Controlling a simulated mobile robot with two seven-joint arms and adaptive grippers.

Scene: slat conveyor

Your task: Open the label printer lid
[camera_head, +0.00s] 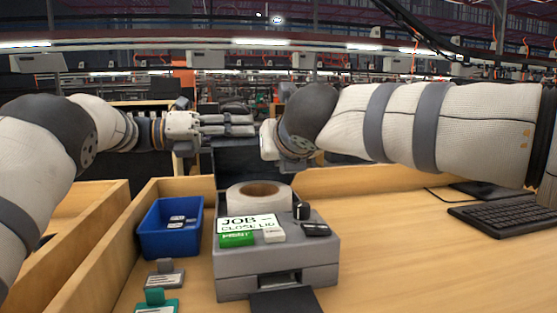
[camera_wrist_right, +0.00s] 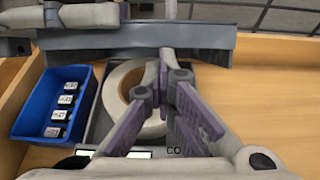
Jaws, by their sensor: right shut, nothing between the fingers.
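The grey label printer (camera_head: 319,262) stands on the bench with its white label roll (camera_head: 278,193) exposed on top. A dark panel, apparently its lid (camera_head: 235,165), stands raised behind the roll; a wide grey panel (camera_wrist_right: 105,62) shows beyond the roll in the right wrist view. My left gripper (camera_head: 240,125) is above and behind the printer, fingers pointing right; its opening is unclear. My right gripper (camera_wrist_right: 166,68) is shut and empty, over the roll in the wrist view. My right wrist hides its fingers in the head view.
A blue bin (camera_head: 172,238) holding small labelled items stands left of the printer. Label holders (camera_head: 166,278) lie in front of the bin. Wooden walls (camera_head: 115,250) border the bench on the left. A keyboard (camera_head: 505,222) lies at right, with clear bench between.

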